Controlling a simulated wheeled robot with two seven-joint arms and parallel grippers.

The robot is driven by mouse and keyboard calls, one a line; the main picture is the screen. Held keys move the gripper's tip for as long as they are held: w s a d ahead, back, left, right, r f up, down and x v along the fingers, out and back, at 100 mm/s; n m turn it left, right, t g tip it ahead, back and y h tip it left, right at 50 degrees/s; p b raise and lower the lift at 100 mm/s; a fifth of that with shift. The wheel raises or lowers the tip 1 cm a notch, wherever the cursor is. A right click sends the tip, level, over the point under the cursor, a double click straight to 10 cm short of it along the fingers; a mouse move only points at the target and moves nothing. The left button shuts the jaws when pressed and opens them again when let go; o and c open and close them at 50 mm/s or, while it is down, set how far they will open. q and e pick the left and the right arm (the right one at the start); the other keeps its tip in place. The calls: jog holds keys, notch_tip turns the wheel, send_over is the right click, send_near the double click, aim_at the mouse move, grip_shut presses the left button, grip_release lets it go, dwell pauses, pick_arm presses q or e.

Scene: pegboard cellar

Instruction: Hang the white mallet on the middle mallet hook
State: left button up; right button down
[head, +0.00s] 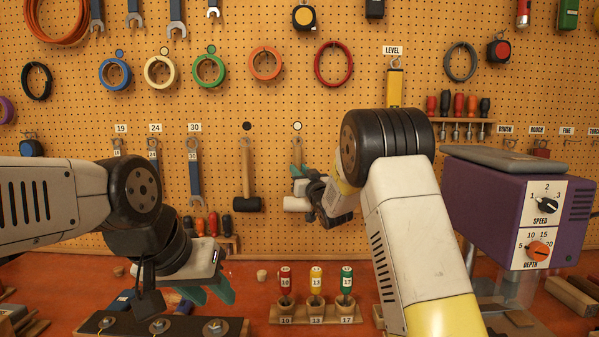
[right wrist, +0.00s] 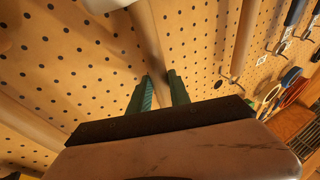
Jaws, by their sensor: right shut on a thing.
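The white mallet hangs head down in front of the pegboard in the head view, with its white head (head: 296,204) low and its wooden handle (head: 297,152) rising below a white dot label (head: 297,126). My right gripper (head: 308,187) is shut on its handle, which runs between the green fingers in the right wrist view (right wrist: 157,92). Whether the handle's top is on a hook cannot be told. A black mallet (head: 247,204) hangs to the left under a black dot label (head: 247,126). My right arm hides the board to the right. My left gripper (head: 207,290) is open and empty above the bench.
A block with red, yellow and green-handled tools (head: 316,311) stands on the bench. A purple machine (head: 485,205) stands at the right. Wrenches (head: 194,172) hang left of the mallets.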

jog(key=shift+r, duration=0.1)
jog(key=c, duration=1.1)
grip_release()
